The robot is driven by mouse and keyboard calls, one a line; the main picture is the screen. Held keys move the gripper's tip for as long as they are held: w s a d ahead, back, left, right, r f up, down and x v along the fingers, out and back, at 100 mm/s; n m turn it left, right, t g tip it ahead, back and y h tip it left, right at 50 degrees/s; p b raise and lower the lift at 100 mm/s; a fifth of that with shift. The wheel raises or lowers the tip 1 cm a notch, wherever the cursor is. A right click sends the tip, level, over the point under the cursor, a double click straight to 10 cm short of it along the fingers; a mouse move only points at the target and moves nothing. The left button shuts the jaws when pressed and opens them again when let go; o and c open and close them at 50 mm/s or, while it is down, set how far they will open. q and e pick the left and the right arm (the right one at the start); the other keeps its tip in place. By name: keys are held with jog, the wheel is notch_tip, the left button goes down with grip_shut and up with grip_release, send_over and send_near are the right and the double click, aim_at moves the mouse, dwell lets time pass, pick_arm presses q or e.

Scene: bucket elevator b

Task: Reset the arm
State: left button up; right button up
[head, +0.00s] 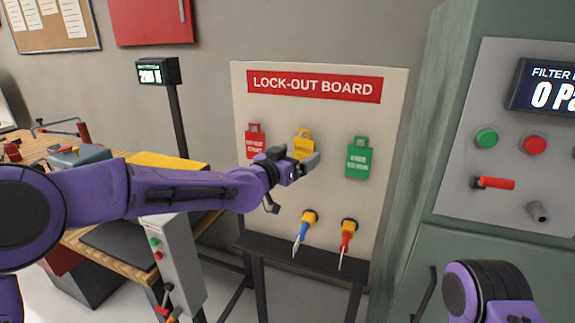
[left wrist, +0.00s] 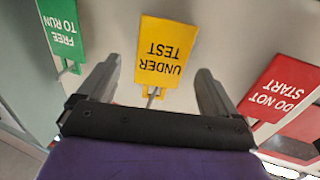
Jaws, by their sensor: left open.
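My left arm (head: 185,188) reaches in from the left in the head view, with its left gripper (head: 296,182) in front of the lock-out board (head: 390,95). In the left wrist view the left gripper (left wrist: 160,88) is open, with its two fingers on either side of the yellow UNDER TEST tag (left wrist: 167,50). The fingers look empty, and I cannot tell how far the tag is from them. My right arm (head: 487,295) shows only in part at the lower right, with its gripper out of view.
A red tag (head: 255,138) and a green tag (head: 359,158) hang on the board. A wooden bench (head: 75,240) stands left, and a green cabinet (head: 425,150) with a control panel (head: 510,190) stands right.

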pick_arm(q)
jog(key=b+v, duration=0.3)
jog(key=v, duration=0.5)
jog(key=s+a+f+n+g+y+b, duration=0.1)
jog(key=s+a+f+n+y, duration=0.3)
jog(key=f, duration=0.9)
jog(key=s+a+f+n+g+y, duration=0.2)
jog(key=s+a+f+n, duration=0.35)
jog(key=f, duration=0.75)
jog(key=s+a+f+n+g+y+b, duration=0.1)
jog(key=s+a+f+n+y, duration=0.3)
jog(key=f, duration=0.8)
jog(key=s+a+f+g+y, duration=0.1)
jog(key=s+a+f+g, duration=0.1)
jog(key=s+f, duration=0.4)
jog(key=s+a+f+g+y, duration=0.1)
jog(key=s+a+f+g, duration=0.2)
jog(key=s, duration=1)
jog(key=s+a+f+g+y+b, duration=0.1)
jog(key=s+a+f+g, duration=0.1)
jog(key=s+a+f, duration=0.4)
jog(key=s+f, duration=0.3)
jog(key=s, duration=0.1)
jog(key=shift+s+a+g, duration=0.15)
jog(key=shift+s+g, duration=0.05)
jog(key=shift+g, duration=0.2)
